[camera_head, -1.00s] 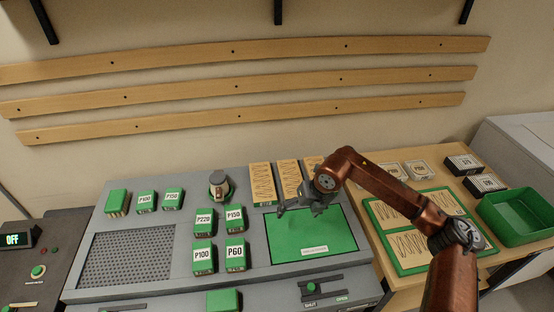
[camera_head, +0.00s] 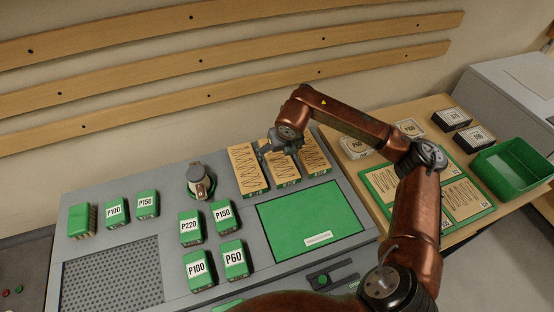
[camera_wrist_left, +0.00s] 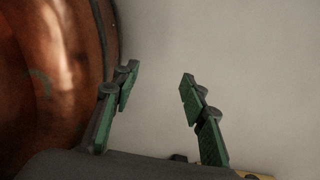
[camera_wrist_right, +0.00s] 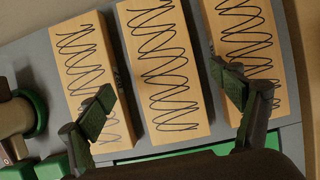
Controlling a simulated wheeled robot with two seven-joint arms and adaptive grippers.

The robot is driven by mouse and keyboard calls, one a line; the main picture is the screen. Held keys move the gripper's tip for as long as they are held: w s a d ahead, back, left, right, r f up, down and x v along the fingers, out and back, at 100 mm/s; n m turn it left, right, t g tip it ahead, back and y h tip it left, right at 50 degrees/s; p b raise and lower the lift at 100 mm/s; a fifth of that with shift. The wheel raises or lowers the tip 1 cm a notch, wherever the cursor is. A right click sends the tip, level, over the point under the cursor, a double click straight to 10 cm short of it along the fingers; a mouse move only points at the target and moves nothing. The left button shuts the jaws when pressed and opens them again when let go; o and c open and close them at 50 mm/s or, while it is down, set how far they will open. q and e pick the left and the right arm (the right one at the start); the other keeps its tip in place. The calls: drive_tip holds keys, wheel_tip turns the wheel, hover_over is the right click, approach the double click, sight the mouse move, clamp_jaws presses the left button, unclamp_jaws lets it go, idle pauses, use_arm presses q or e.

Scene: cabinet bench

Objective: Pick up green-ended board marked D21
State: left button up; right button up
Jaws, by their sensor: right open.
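Three scribbled wooden boards lie side by side behind the green mat: a left board (camera_head: 246,168), a middle board (camera_head: 284,176) and a right board (camera_head: 318,160). They also show in the right wrist view as left (camera_wrist_right: 86,75), middle (camera_wrist_right: 165,70) and right (camera_wrist_right: 243,30). My left gripper (camera_wrist_left: 159,74) is open and empty, facing a plain pale surface.
The green mat (camera_head: 285,226) is bare except for a label. Several green P-marked blocks (camera_head: 233,258) and a knobbed device (camera_head: 200,180) stand left of the boards. On the right are a green-framed board set (camera_head: 462,198), small boxes and an empty green bin (camera_head: 510,168).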

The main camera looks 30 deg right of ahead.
sight(278, 157)
drive_tip(key=x, duration=0.4)
drive_tip(key=shift+s+d+f+b, duration=0.1)
drive_tip(key=shift+d+f+b, duration=0.05)
drive_tip(key=shift+d+b, duration=0.15)
drive_tip(key=shift+s, duration=0.1)
drive_tip(key=shift+c, duration=0.9)
drive_tip(key=c, duration=1.3)
drive_tip(key=shift+c, duration=0.2)
drive_tip(key=shift+r, duration=0.25)
